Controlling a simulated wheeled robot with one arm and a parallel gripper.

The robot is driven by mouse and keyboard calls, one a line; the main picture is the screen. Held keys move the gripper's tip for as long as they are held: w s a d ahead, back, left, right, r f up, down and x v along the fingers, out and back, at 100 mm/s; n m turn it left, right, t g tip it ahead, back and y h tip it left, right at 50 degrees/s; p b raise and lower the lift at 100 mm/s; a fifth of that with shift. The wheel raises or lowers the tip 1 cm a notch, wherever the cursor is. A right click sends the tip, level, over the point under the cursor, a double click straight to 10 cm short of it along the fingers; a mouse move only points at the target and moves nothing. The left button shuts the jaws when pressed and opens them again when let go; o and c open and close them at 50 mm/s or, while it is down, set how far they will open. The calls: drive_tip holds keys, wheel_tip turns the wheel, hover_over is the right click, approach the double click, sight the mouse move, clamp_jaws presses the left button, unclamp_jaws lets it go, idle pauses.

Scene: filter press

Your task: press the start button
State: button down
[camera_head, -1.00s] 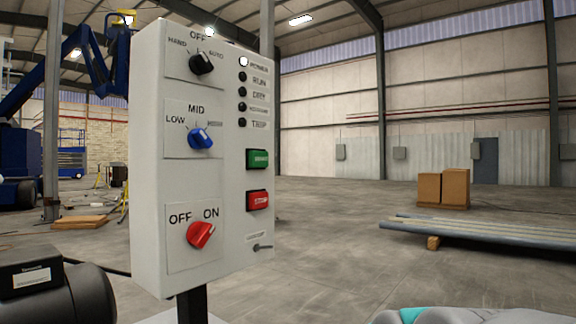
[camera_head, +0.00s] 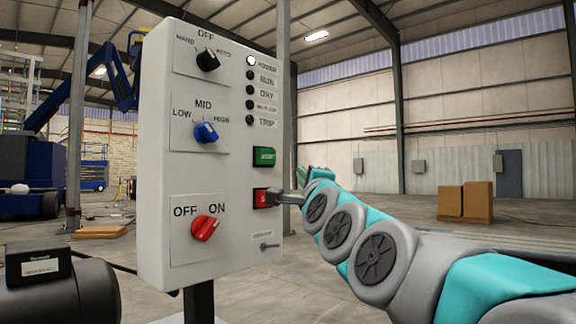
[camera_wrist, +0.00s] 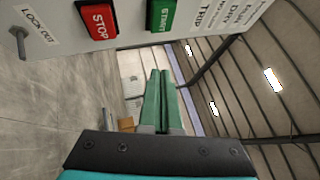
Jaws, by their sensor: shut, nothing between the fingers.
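The green start button (camera_head: 264,157) is on the right side of a white control panel (camera_head: 157,180), above the red stop button (camera_head: 261,198). In the wrist view the start button (camera_wrist: 162,14) is at the top edge, partly cut off, with the stop button (camera_wrist: 98,22) to its left. My gripper (camera_wrist: 160,74) has green fingers closed together with nothing between them. Its tips point toward the panel beneath the start button in the picture, with a visible gap. In the head view my gripper (camera_head: 307,172) is just right of the panel.
The panel also carries a black selector (camera_head: 207,61), a blue selector (camera_head: 206,132) and a red switch (camera_head: 204,228). The top lamp (camera_head: 251,60) is white; the lamps below are dark. A dark motor (camera_head: 65,295) is at lower left. Boxes (camera_head: 478,202) stand far back.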

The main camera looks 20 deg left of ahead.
drive_tip(key=r+m+t, duration=0.1)
drive_tip(key=r, duration=0.1)
drive_tip(key=d+r+m+t, duration=0.1)
drive_tip(key=shift+w+d+r+m+h, duration=0.1)
drive_tip(key=shift+w+r+m+h, duration=0.05)
drive_tip(key=shift+r+m+h, duration=0.2)
drive_tip(key=p, duration=0.5)
approach(274, 151)
drive_tip(key=w+r, duration=0.2)
drive_tip(key=w, duration=0.2)
drive_tip(key=shift+s+a, duration=0.15)
drive_tip(key=shift+a, duration=0.5)
drive_tip(key=shift+a, duration=0.1)
idle(1.0)
drive_tip(key=shift+w+a, duration=0.2)
drive_tip(key=shift+a, duration=0.05)
